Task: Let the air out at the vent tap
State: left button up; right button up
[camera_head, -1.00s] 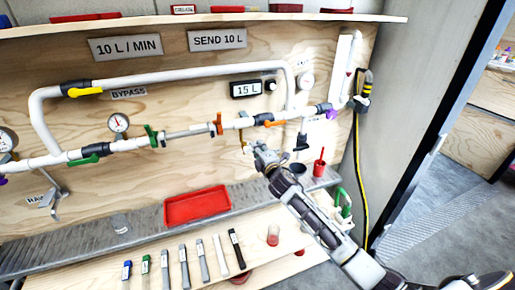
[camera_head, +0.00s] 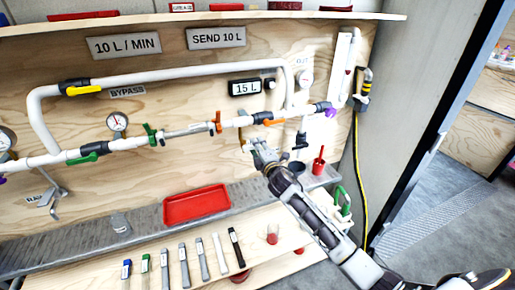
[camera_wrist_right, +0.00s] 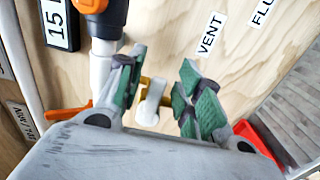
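The vent tap is a small brass-coloured fitting with a white end (camera_wrist_right: 150,103), on the pipe under the wooden panel's flow line. A VENT label (camera_wrist_right: 210,34) is on the wood beside it in the wrist view. In the head view the brass tap (camera_head: 242,142) shows just left of my right gripper (camera_head: 258,147). In the wrist view my right gripper (camera_wrist_right: 160,92) is open, with its green-padded fingers on either side of the tap and visible gaps. Whether a finger touches the tap is unclear. My left gripper is not in view.
A red tray (camera_head: 197,221) sits on the grey ledge below. A red funnel-like item (camera_head: 318,161) and a dark cup (camera_head: 297,168) stand to the right.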

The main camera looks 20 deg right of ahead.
jog(key=s, duration=1.2)
jog(key=shift+d, duration=0.2)
dwell(0.6)
jog(key=shift+m, duration=0.3)
dwell(0.5)
